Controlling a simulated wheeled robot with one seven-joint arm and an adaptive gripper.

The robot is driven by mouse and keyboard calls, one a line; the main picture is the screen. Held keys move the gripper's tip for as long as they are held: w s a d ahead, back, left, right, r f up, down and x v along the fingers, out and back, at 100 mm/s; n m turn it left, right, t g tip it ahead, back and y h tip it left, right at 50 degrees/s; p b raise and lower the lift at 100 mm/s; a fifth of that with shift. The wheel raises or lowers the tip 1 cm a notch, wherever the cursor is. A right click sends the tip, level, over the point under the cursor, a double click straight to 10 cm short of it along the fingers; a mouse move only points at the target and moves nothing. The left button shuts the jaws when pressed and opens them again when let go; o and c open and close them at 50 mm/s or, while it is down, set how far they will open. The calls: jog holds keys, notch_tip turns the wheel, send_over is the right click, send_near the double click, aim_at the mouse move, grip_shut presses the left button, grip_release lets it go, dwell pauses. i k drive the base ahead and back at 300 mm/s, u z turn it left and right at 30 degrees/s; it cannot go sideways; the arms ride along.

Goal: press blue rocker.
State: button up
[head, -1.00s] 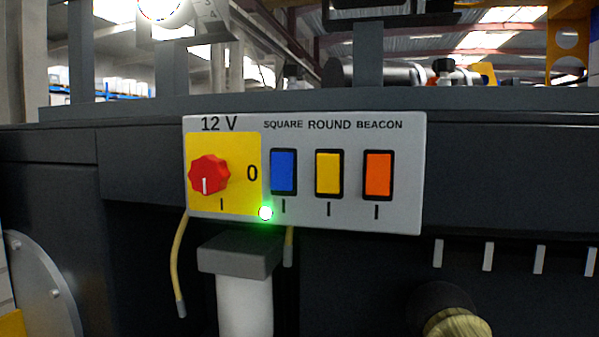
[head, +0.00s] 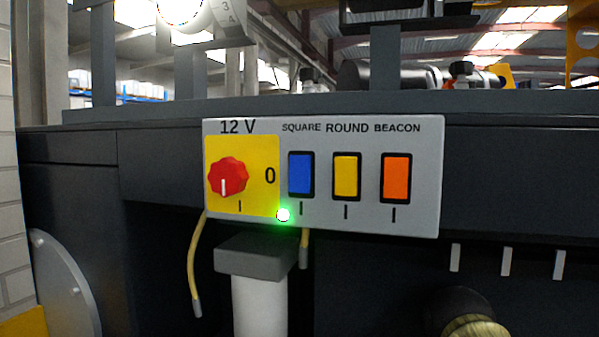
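The blue rocker (head: 301,174) sits in a black frame on a light grey switch panel (head: 420,222), under the word SQUARE. It is just right of the yellow plate with the red knob. I cannot tell from this angle which way the rocker is tipped. My gripper does not show in the head view.
A red knob (head: 228,177) on the yellow plate points down to the I mark. A green lamp (head: 283,215) glows below the blue rocker. Yellow (head: 346,176) and orange (head: 396,177) rockers stand to its right. A grey-capped white post (head: 258,262) stands below the panel.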

aim_at(300, 166)
jog(key=u, duration=0.05)
jog(key=k, duration=0.85)
jog(key=z, duration=1)
